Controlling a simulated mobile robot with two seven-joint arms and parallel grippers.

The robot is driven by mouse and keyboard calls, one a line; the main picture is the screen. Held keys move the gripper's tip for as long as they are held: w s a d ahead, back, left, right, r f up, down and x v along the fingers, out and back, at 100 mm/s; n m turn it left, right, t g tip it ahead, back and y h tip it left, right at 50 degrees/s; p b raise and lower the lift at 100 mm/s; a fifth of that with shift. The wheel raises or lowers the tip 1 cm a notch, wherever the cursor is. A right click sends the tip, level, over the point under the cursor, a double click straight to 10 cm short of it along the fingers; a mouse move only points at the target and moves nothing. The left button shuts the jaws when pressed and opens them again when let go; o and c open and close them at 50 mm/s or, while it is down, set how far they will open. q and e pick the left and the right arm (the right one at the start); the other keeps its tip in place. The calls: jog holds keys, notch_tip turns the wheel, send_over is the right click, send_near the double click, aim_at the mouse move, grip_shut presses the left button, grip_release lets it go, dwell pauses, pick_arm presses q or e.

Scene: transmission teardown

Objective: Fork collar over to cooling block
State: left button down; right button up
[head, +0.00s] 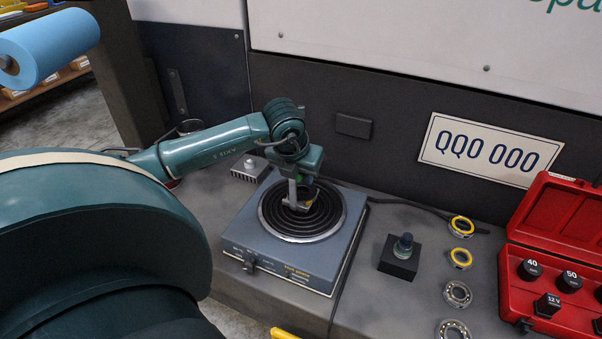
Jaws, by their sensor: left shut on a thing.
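My left gripper (298,204) points down over the middle of the hotplate's dark coiled burner (328,218). It is shut on a small part with a yellowish edge, which I take to be the fork collar (309,205). The fingers hide much of it, and I cannot tell whether it touches the burner. The cooling block, a grey finned block (246,174) with a light knob-like piece on top, stands behind the hotplate on the left, partly behind my left arm. My right gripper is not in view.
The blue-grey hotplate (270,247) fills the bench's middle. To its right stand a black block with a knob (399,262), several bearing rings (457,294) and an open red socket case (560,215). A cable runs behind. A dark wall closes the back.

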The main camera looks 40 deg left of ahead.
pick_arm(q)
jog(key=shift+r+p, duration=0.4)
jog(key=shift+r, duration=0.3)
jog(key=shift+r+p, duration=0.35)
jog(key=shift+r, duration=0.05)
jog(key=shift+r+p, duration=1)
jog(key=shift+r, duration=0.05)
jog(key=shift+w+a, duration=0.1)
jog(key=shift+a, duration=0.2)
jog(key=shift+w+a+b, duration=0.15)
jog(key=shift+a+b, duration=0.4)
jog(key=shift+a, duration=0.3)
jog(key=w+a+b, duration=0.1)
jog(key=w+a, duration=0.1)
jog(key=a, duration=1)
jog(key=w+a+b, duration=0.1)
jog(key=w+a, duration=0.2)
jog(key=a, duration=1)
jog(key=shift+w, duration=0.25)
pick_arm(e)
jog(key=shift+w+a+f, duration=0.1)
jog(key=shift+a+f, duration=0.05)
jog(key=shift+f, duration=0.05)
pick_arm(q)
jog(key=shift+a, duration=0.15)
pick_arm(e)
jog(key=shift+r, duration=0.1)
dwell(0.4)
